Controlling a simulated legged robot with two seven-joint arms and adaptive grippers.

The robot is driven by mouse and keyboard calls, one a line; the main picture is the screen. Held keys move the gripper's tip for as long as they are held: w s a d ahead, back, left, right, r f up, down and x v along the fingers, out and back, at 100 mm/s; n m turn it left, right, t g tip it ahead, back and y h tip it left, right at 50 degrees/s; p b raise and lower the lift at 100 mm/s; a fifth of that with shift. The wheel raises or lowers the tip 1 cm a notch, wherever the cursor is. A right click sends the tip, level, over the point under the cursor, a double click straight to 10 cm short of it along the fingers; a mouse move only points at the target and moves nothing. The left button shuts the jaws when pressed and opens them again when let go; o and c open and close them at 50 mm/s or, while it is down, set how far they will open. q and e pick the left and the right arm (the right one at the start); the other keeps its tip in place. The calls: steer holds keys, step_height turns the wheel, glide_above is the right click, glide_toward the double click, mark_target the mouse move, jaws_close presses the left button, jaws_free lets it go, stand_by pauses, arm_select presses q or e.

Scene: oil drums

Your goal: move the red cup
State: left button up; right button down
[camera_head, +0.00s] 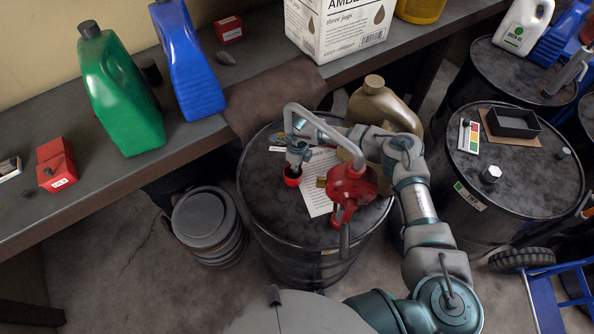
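The red cup (291,181) is small, with a dark inside, and stands on the black oil drum (262,205) in the middle. My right gripper (296,162) is right at the cup's rim, with its fingers pointing down. The fingers are too small to tell whether they are open or shut, or whether they touch the cup. My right arm reaches in from the lower right, behind the red hand pump. My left gripper is not in view.
The red hand pump (350,187) with its bent grey spout stands close right of the cup. A paper sheet (318,200) lies on the drum. A gold jug (373,105) stands behind my arm. A workbench (95,190) with green and blue jugs runs along the wall.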

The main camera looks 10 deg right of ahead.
steer(key=shift+w+a+r, duration=0.15)
steer(key=shift+w+a, duration=0.05)
steer(key=shift+a, duration=0.4)
steer(key=shift+w+a+r, duration=0.15)
steer(key=shift+w+a, duration=0.05)
steer(key=shift+a, duration=0.35)
steer(key=c, duration=1.2)
jaws_free()
steer(key=shift+c, duration=0.2)
steer(key=shift+d, duration=0.1)
steer(key=shift+w, duration=0.1)
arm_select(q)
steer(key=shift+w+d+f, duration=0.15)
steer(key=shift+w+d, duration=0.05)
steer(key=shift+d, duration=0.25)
arm_select(e)
step_height(320, 180, up, 8)
steer(key=d, duration=0.1)
steer(key=shift+d+f, duration=0.15)
steer(key=shift+f, duration=0.05)
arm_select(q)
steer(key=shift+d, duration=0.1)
